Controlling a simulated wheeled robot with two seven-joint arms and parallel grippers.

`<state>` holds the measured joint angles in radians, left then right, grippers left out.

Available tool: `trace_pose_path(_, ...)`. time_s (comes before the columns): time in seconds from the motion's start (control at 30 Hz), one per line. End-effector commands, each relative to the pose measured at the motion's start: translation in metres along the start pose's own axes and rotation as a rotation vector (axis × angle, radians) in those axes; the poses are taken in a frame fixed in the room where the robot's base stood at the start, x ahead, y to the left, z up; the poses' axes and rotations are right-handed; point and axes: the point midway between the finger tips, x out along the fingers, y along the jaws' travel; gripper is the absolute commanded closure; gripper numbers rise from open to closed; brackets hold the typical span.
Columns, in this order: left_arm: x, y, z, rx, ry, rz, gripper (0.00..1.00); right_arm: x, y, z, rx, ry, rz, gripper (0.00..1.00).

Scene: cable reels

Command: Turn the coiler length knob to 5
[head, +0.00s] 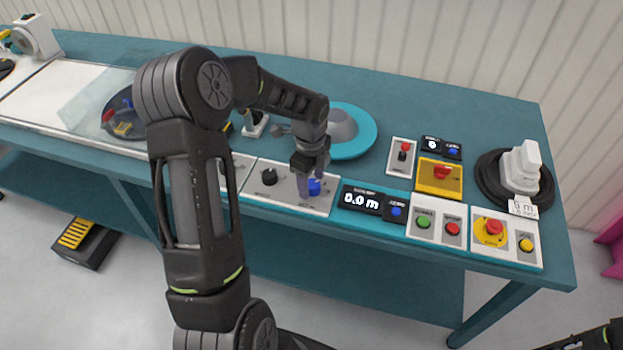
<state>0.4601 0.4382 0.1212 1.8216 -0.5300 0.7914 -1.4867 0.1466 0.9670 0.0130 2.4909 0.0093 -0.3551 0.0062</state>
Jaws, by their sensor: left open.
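A light control panel (289,194) on the teal bench's front edge carries a black knob (269,177) and a blue knob (315,187). Their labels are too small to read, so I cannot tell which one sets the length. My left gripper (309,187) points down at the blue knob, with its open fingers beside or around it; contact cannot be told. The gripper partly hides the blue knob. To the right, a black display (361,200) reads "0.0 m". My right gripper is out of view; only part of that arm shows at the bottom right.
A teal reel disc (352,133) lies behind my left gripper. Right of the display are a green and red button panel (437,227), a yellow box with a red button (439,177) and an emergency stop (493,227). A black cable coil (489,178) sits at the far right.

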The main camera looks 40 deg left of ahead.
Motion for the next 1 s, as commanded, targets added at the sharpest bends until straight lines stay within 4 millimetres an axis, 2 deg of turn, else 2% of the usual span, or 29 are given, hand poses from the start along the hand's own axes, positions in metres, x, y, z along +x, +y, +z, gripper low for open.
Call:
trace_pose_path(0.07,-0.0002,0.0,0.0001,0.0,0.0,0.0,0.43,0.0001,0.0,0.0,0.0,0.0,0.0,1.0)
trace_pose_path(0.73,-0.0006,-0.0002,0.0,-0.001,0.0,0.0,0.98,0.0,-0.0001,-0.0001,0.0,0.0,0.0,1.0)
trace_pose_path(1.0,-0.0005,-0.0003,0.0,-0.007,0.0,-0.001,1.0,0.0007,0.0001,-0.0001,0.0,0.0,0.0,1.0)
